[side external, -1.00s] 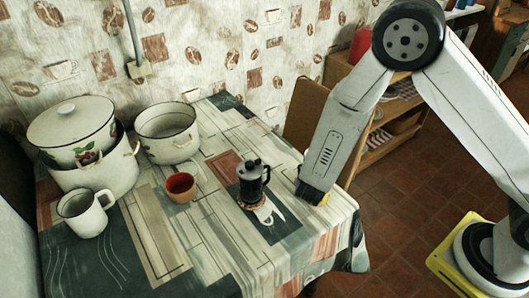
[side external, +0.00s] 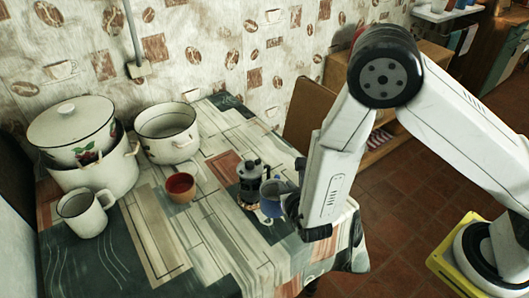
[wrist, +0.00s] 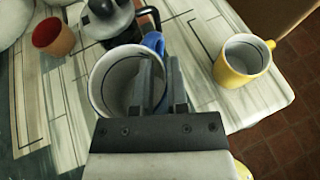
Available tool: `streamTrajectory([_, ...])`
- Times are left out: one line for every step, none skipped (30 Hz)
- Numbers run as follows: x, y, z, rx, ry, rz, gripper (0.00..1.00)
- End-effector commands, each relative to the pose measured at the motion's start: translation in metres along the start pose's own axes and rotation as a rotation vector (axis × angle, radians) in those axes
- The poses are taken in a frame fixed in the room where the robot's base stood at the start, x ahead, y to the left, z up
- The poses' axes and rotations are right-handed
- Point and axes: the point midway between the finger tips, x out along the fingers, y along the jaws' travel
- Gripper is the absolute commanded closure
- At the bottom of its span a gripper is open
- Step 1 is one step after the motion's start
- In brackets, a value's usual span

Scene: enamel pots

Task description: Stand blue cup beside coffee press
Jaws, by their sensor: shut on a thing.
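The blue cup (side external: 271,198), white inside, appears upright just right of the coffee press (side external: 250,182). In the wrist view the cup (wrist: 112,80) has its blue handle toward the top, close to the press (wrist: 108,20). My gripper (side external: 288,203) comes from the right and is shut on the cup's rim wall. In the wrist view one finger of my gripper (wrist: 162,82) is inside the cup and one outside. Whether the cup's base touches the table is hidden.
A yellow mug (wrist: 242,62) stands to the right in the wrist view. A red cup (side external: 181,186) stands left of the press. An open pot (side external: 167,130), stacked pots (side external: 95,175) and a white mug (side external: 85,215) are further left. The front table (side external: 225,255) is clear.

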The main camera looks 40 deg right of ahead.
Motion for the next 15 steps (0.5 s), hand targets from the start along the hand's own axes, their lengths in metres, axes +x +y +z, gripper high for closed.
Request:
streamTrajectory([0.0, 0.0, 0.0, 0.001, -0.001, 0.0, 1.0])
streamTrajectory([0.001, 0.0, -0.001, 0.001, -0.001, -0.001, 1.0])
streamTrajectory([0.001, 0.0, -0.003, 0.0, -0.001, -0.001, 1.0])
streamTrajectory([0.002, 0.0, -0.004, 0.0, -0.001, -0.001, 1.0])
streamTrajectory([0.003, 0.0, -0.006, 0.0, -0.001, -0.002, 1.0])
streamTrajectory([0.004, 0.0, -0.008, 0.0, -0.002, -0.002, 1.0])
streamTrajectory([0.005, 0.0, -0.011, 0.001, -0.002, -0.002, 1.0])
streamTrajectory([0.006, 0.0, -0.013, 0.0, -0.001, -0.002, 1.0])
streamTrajectory([0.008, -0.001, -0.017, 0.0, -0.001, -0.002, 1.0])
streamTrajectory([0.009, -0.001, -0.02, 0.0, -0.001, -0.002, 1.0])
streamTrajectory([0.01, -0.001, -0.023, -0.001, -0.001, -0.002, 1.0])
streamTrajectory([0.011, -0.001, -0.026, -0.001, -0.001, -0.002, 1.0])
streamTrajectory([0.013, -0.001, -0.029, 0.0, -0.001, -0.002, 1.0])
streamTrajectory([0.014, -0.001, -0.031, -0.001, 0.0, -0.002, 1.0])
streamTrajectory([0.015, -0.001, -0.034, 0.0, -0.001, -0.002, 1.0])
